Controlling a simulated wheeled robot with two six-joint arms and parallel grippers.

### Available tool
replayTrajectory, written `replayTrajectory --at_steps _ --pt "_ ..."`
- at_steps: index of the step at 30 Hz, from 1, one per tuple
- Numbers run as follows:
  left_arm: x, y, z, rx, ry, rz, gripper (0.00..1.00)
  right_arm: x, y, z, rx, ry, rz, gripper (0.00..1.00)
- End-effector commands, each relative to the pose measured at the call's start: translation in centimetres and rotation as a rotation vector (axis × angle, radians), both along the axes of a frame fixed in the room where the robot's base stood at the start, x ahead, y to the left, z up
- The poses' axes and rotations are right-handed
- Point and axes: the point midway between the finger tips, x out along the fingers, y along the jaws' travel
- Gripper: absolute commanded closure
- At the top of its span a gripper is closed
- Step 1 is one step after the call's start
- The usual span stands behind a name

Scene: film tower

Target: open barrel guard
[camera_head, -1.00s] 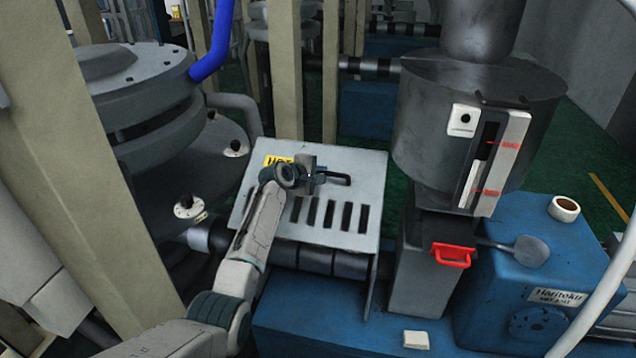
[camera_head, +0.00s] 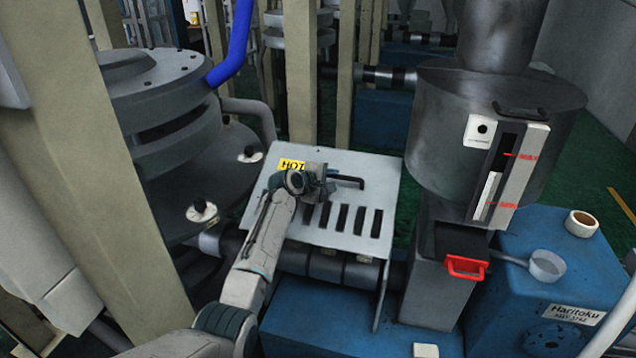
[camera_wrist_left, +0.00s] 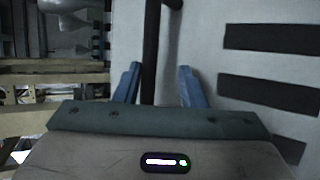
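The barrel guard (camera_head: 384,172) is a pale grey sloped cover with dark slots, a yellow HOT label (camera_head: 291,165) and a black bar handle (camera_head: 350,182). It lies down over the barrel (camera_head: 325,264). My left gripper (camera_head: 326,184) is at the left part of the handle and hides that part in the head view. In the left wrist view, its two blue fingers (camera_wrist_left: 160,86) are spread, with the black handle (camera_wrist_left: 150,50) between them. Gaps show on both sides of the handle. My right gripper is in neither view.
A grey hopper (camera_head: 440,120) and a red-handled part (camera_head: 466,266) stand right of the guard. A scoop (camera_head: 546,264) and a tape roll (camera_head: 581,223) are on the blue machine base. Beige posts (camera_head: 312,80) and a round grey vessel (camera_head: 160,90) crowd the left and back.

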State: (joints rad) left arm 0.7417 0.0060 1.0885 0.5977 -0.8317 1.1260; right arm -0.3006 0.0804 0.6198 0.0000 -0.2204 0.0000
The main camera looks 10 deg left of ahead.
Motion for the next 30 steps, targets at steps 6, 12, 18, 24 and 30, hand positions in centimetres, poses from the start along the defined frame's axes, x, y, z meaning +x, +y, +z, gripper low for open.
replayTrajectory --at_steps 6,12,18,24,30 --pt "-2.8 1.5 1.1 0.002 -0.002 0.001 0.64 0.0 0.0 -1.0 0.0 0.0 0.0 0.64" --pt "-5.4 2.8 2.5 0.003 -0.002 0.001 0.64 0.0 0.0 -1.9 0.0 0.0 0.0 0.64" --pt "-7.1 3.6 3.6 0.001 -0.001 0.001 0.64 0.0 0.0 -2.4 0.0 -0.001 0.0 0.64" --pt "-7.6 3.8 4.0 0.0 -0.001 0.0 0.64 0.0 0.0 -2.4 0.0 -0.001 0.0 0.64" --pt "-7.6 3.8 4.0 0.0 -0.001 0.0 0.66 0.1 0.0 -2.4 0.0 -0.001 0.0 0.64"
